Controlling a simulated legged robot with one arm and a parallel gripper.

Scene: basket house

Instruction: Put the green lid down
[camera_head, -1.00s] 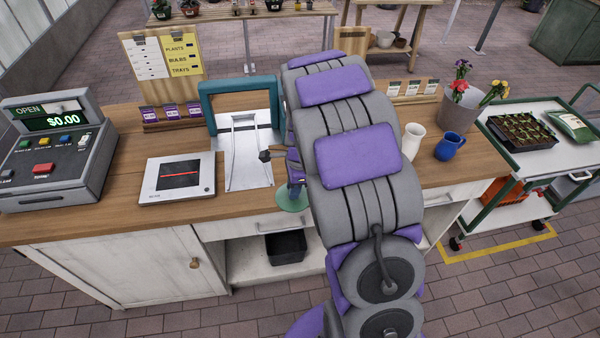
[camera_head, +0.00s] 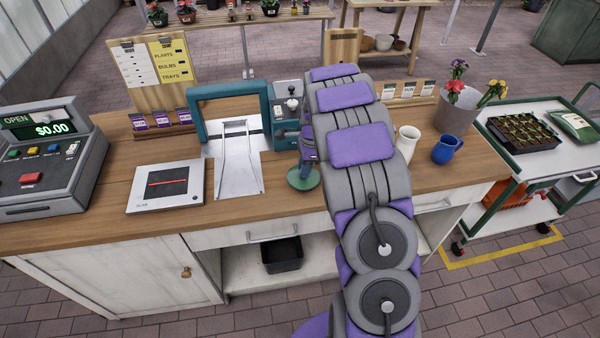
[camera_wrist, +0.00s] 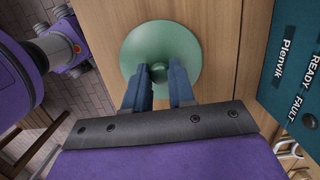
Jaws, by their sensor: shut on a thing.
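The green lid (camera_head: 303,179) is a round disc with a small knob on top. My gripper (camera_wrist: 158,73) is shut on that knob, and the lid (camera_wrist: 160,38) lies flat beyond the fingertips in the wrist view. In the head view it is over the wooden counter (camera_head: 240,209), near the front edge and right of the metal ramp. I cannot tell whether it touches the wood. My arm hides part of the counter behind it.
A teal machine (camera_head: 284,112) stands just behind the lid, beside a teal frame (camera_head: 200,126) with the metal ramp (camera_head: 238,170). A scanner pad (camera_head: 166,187) and cash register (camera_head: 45,160) are left. A white pitcher (camera_head: 407,143) and blue mug (camera_head: 447,149) stand right of my arm.

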